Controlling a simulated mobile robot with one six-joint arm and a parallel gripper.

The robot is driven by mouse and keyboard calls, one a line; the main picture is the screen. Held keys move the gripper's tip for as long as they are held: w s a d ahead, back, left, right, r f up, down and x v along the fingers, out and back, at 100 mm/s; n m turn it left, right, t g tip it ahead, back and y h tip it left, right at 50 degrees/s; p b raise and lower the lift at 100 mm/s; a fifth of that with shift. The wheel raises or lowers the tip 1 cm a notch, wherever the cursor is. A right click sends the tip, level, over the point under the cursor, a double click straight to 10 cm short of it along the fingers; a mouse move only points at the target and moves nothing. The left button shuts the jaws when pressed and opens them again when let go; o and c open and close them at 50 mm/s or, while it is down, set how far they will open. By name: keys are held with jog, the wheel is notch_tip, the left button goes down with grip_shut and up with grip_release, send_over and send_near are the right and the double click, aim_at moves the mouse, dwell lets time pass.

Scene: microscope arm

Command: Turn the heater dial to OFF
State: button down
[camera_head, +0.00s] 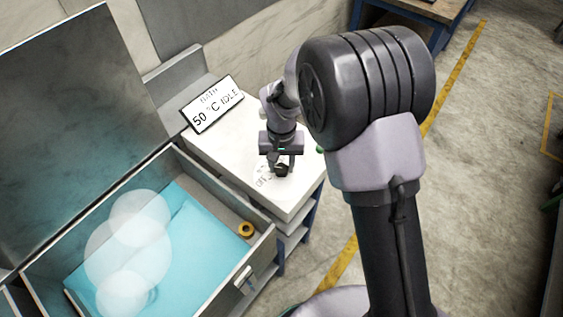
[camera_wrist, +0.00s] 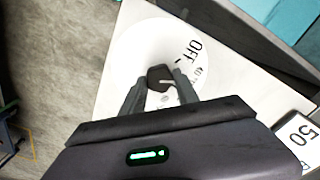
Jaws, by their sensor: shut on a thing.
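The heater dial is a small black knob (camera_wrist: 160,76) on a white round face with printed marks, on top of the white cabinet. In the head view the dial (camera_head: 282,171) is mostly hidden under my gripper (camera_head: 281,164). In the wrist view my gripper (camera_wrist: 158,84) is shut on the knob, with one grey finger on each side. The printed OFF label (camera_wrist: 196,49) sits up and right of the knob. A pale line shows on the knob's right side, seemingly toward the other print below OFF; its exact heading is hard to tell.
A display sign (camera_head: 213,104) reading BATH, 50 °C IDLE stands at the cabinet's back. An open metal bath (camera_head: 262,243) with blue water, pale vapour and a small yellow ring (camera_head: 246,229) lies left. Open floor (camera_head: 480,180) lies right.

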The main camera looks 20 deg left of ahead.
aim_at(281, 168)
jog(key=n+p, duration=0.1)
jog(key=n, duration=0.3)
jog(key=shift+r, duration=0.1)
jog(key=shift+n+p, duration=0.4)
jog(key=shift+n, duration=1.2)
jog(key=c, duration=0.9)
grip_release()
notch_tip(281, 168, up, 17)
jog(key=p, duration=0.4)
jog(key=shift+r, duration=0.15)
